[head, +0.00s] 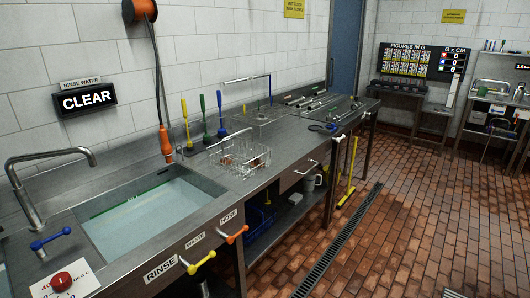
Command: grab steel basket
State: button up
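The steel basket (250,159) is an open wire basket on the steel counter (215,172), just right of the sink. It appears upright, with a raised wire handle at its left side. My gripper is not in view, and nothing visible is touching the basket.
The sink (150,215) holds water. A tap (45,180), a hanging orange-handled hose (165,145) and upright coloured-handled tools (204,117) stand near it. Valve handles (200,262) stick out from the counter's front. The brick floor (400,215) to the right is mostly clear.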

aim_at(234, 135)
jog(key=z, duration=0.2)
jog(key=i, duration=1.4)
jog(key=u, duration=0.3)
jog(key=i, duration=1.4)
jog(key=u, duration=0.5)
